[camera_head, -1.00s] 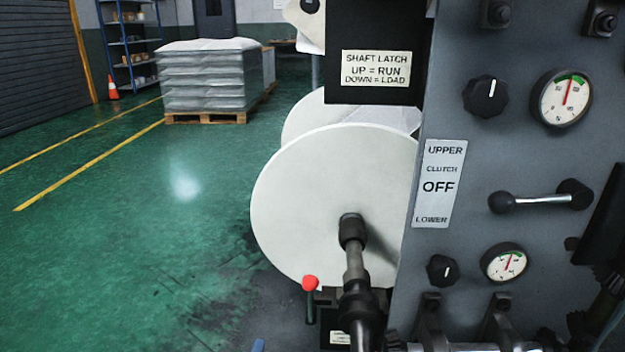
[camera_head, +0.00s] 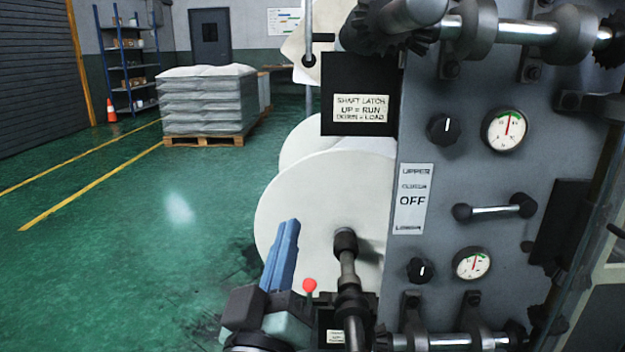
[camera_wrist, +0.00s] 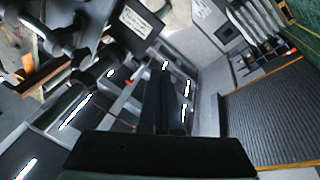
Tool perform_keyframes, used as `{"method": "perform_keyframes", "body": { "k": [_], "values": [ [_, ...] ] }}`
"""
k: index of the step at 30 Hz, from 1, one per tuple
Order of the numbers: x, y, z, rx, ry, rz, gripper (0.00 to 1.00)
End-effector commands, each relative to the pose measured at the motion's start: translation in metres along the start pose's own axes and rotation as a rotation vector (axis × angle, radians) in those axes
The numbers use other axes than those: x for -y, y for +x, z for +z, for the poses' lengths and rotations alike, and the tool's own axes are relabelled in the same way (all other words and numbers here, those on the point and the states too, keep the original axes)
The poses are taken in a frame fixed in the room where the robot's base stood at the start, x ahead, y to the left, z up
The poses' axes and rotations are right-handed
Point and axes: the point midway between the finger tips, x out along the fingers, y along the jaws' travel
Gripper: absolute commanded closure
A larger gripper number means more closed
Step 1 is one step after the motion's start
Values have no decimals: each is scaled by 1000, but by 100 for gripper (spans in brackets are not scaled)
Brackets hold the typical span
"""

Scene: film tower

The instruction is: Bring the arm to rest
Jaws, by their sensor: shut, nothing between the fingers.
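My gripper (camera_head: 289,226) shows at the lower middle of the head view, its blue fingers pointing up, together and empty. They appear in front of the white roll's lower left side. Whether they touch anything there I cannot tell. In the wrist view my gripper (camera_wrist: 163,72) shows as a dark narrow shape rising from a black block, with machine parts beyond it.
A white roll (camera_head: 303,190) on a dark shaft (camera_head: 347,268) and a red-knobbed lever (camera_head: 309,285) stand close by. The grey machine panel (camera_head: 460,235) fills the right. Green floor (camera_head: 110,270) is open at left, before a loaded pallet (camera_head: 205,141).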

Motion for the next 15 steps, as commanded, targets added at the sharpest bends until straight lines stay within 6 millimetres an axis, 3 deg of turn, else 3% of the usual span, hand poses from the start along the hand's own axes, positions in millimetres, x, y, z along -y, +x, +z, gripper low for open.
{"method": "perform_keyframes", "body": {
  "k": [1,5,9,12,15],
  "values": [
    [-36,9,-37,-57,94,35,100],
    [-104,12,-110,-206,313,70,100],
    [-169,-5,-186,-394,510,68,100],
    [-211,-29,-239,-541,622,43,100],
    [-228,-15,-269,-532,628,31,100]
  ]
}}
